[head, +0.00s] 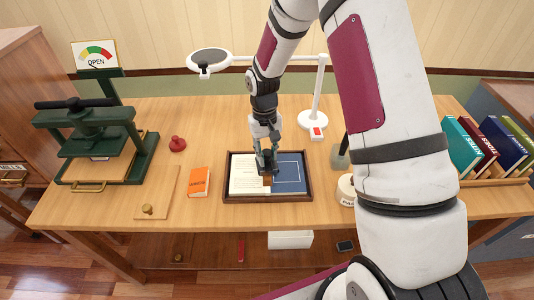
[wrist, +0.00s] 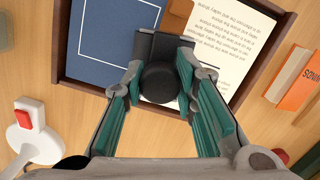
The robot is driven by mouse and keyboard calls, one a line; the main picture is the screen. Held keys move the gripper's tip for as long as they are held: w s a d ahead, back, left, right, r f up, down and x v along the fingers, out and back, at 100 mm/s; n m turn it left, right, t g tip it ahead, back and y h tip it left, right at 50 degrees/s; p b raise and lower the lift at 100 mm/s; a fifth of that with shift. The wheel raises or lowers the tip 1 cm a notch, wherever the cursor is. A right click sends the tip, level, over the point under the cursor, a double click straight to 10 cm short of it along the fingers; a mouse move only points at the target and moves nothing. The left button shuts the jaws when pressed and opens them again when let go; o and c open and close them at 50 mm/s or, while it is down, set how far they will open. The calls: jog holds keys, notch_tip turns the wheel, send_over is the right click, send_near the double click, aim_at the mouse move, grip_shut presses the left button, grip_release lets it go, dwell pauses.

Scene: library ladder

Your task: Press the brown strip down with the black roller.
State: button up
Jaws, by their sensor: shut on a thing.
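My gripper (head: 266,158) is over the middle of a dark wooden tray (head: 226,190). It is shut on the black roller (wrist: 160,84), whose dark round end sits between the teal fingers in the wrist view. The brown strip (wrist: 178,14) shows beyond the roller, along the seam between a printed page (wrist: 232,42) and a blue cover (wrist: 105,40). In the head view, a short piece of the strip (head: 267,181) shows below the gripper. The roller hides part of the strip; I cannot tell whether they touch.
An orange book (head: 199,182) and a board with a knob (head: 157,193) lie left of the tray. A green press (head: 90,140) stands farther left. A white lamp (head: 313,118) stands behind, and upright books (head: 490,145) are at the right.

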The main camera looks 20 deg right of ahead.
jog(key=shift+r+p, duration=1.1)
jog(key=shift+r, duration=2.4)
